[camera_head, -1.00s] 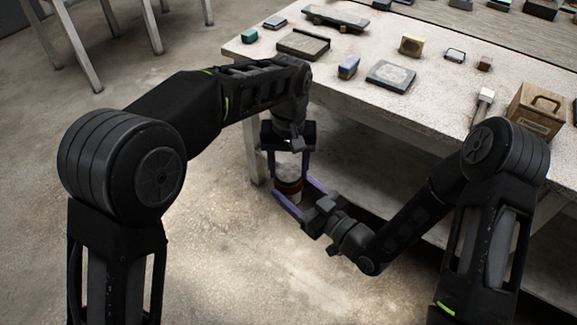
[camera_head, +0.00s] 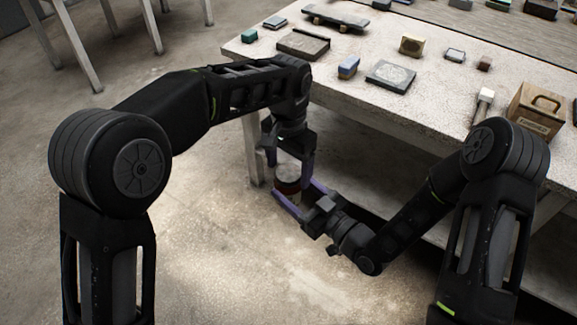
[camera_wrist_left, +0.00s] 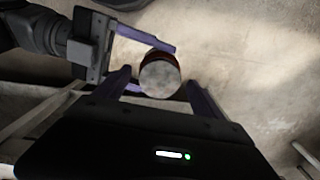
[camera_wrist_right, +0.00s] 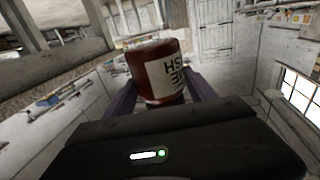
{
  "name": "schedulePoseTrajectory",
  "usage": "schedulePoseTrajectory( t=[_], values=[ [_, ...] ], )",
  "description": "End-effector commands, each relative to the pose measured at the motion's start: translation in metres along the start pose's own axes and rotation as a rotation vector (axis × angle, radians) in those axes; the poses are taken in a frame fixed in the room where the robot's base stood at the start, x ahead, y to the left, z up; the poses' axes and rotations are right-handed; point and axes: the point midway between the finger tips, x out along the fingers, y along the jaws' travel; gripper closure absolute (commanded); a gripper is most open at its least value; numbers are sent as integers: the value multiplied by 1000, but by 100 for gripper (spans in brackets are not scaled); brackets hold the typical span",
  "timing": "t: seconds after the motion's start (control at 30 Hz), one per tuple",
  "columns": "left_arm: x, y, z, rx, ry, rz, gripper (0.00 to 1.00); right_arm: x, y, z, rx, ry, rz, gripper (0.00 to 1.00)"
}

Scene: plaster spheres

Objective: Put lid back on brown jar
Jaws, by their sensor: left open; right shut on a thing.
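The brown jar (camera_head: 287,187) is held in the air below the near left table corner. My right gripper (camera_head: 292,192) is shut around its sides. In the right wrist view the jar (camera_wrist_right: 151,58) shows a white label with inverted dark lettering. A pale grey round lid (camera_head: 287,172) covers the jar's top; the lid also shows in the left wrist view (camera_wrist_left: 159,80), with brown body visible beyond it. Whether it is fully seated I cannot tell. My left gripper (camera_wrist_left: 160,86) is open and empty, its fingers spread apart near the lid.
The speckled table (camera_head: 330,75) carries several small boxes and blocks, with a wooden box (camera_head: 537,108) at the right. A table leg (camera_head: 252,150) stands just behind my left gripper. The floor (camera_head: 220,250) in front is clear.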

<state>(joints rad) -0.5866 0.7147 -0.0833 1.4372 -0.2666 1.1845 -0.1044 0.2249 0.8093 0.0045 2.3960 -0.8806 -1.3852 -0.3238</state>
Motion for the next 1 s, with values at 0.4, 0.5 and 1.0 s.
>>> schedulePoseTrajectory(
  t=[0.4, 0.5, 1.0],
  values=[
    [-49, 0, -1, 0, 5, 0, 21, 0, 0, -2, -1, 4, -1, 100],
    [-63, 0, -1, 0, 4, 0, 21, 0, 0, -2, -1, 4, -1, 100],
    [-75, 0, 0, 0, 1, 0, 21, 0, 0, -2, -1, 4, -1, 100]
  ],
)
